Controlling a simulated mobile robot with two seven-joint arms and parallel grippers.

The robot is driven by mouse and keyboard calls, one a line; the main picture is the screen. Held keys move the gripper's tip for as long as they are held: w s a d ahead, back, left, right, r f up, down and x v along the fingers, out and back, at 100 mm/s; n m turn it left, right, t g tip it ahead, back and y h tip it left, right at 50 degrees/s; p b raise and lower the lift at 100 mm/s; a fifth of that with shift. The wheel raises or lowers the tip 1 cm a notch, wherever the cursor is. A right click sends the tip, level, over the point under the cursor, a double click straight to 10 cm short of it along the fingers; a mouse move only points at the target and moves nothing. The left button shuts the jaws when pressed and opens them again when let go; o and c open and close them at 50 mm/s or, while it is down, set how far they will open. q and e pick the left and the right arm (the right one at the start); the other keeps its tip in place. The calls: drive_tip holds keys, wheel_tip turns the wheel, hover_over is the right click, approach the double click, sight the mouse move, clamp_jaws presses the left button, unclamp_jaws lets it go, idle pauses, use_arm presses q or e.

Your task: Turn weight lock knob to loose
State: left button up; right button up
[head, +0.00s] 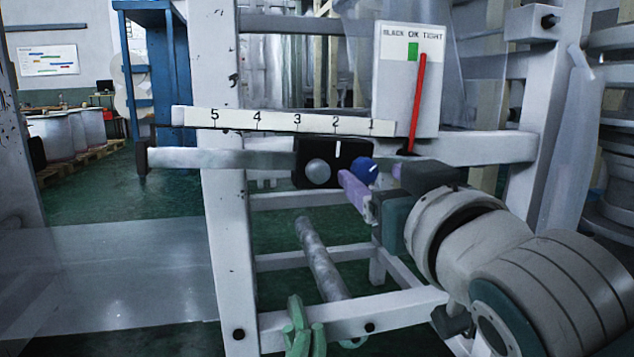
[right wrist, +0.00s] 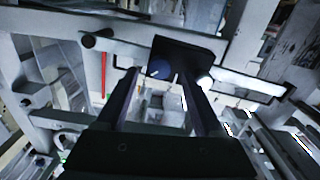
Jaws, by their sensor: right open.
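The blue knob (head: 362,171) sits at the right end of the black sliding weight (head: 318,172) on a grey beam. A small white mark on it slants up to the right. In the right wrist view, the knob (right wrist: 158,69) lies between my finger tips, with a gap on both sides. My right gripper (head: 373,176) is open, its purple tips on either side of the knob. I cannot tell how deep the knob is between them. Green finger-like pieces (head: 297,325) at the bottom edge look like my left gripper; their opening is unclear.
A white scale (head: 275,121) numbered 1 to 5 runs above the weight. A gauge plate (head: 408,80) with a red needle (head: 418,100) stands close above my right gripper. A white frame post (head: 222,200) stands left. A grey roller (head: 320,260) lies below.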

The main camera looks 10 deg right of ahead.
drive_tip(key=shift+w, duration=1.05)
clamp_jaws()
